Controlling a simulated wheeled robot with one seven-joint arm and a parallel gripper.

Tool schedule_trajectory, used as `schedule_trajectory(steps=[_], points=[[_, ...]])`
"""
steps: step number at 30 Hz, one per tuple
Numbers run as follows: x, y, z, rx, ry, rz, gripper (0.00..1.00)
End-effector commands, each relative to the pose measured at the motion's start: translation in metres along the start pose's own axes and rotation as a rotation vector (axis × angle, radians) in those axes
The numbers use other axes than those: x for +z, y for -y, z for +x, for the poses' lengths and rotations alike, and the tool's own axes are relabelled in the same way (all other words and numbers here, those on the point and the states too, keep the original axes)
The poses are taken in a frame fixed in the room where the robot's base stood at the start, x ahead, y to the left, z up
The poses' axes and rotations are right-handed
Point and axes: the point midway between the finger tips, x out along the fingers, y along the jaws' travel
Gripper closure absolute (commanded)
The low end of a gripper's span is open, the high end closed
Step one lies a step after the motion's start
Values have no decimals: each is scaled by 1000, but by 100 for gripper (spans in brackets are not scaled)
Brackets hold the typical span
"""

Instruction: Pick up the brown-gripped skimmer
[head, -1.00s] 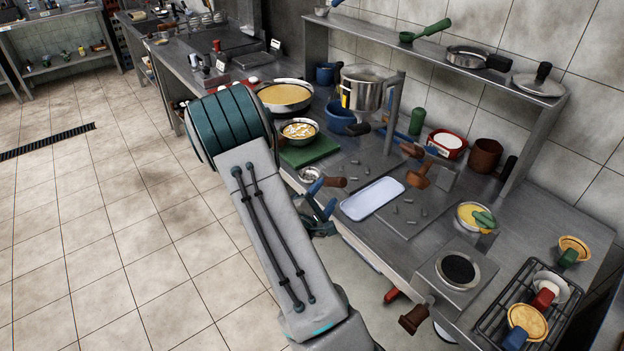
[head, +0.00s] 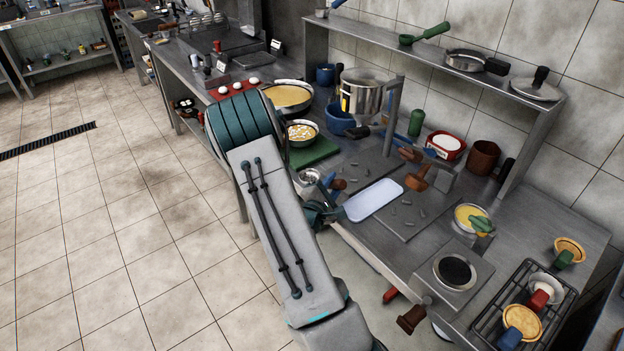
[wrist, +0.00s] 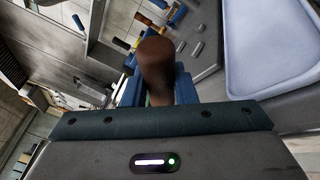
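In the head view the skimmer's round metal head (head: 308,176) rests at the counter's front left, by the green board. My gripper (head: 327,190) is at its brown handle, which is partly hidden by the blue fingers.
A pale blue tray (head: 374,200) lies just right of the gripper. A green board (head: 316,152) and a bowl of yellow food (head: 302,131) are behind it. A hob plate (head: 455,271) and a rack with pans (head: 487,318) stand at the front right.

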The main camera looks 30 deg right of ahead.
Motion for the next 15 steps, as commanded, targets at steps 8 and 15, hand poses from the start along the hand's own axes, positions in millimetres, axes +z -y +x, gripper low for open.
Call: schedule_trajectory(steps=[8,15], points=[[0,0,0,1,1,1,100],[6,-8,0,1,2,3,100]])
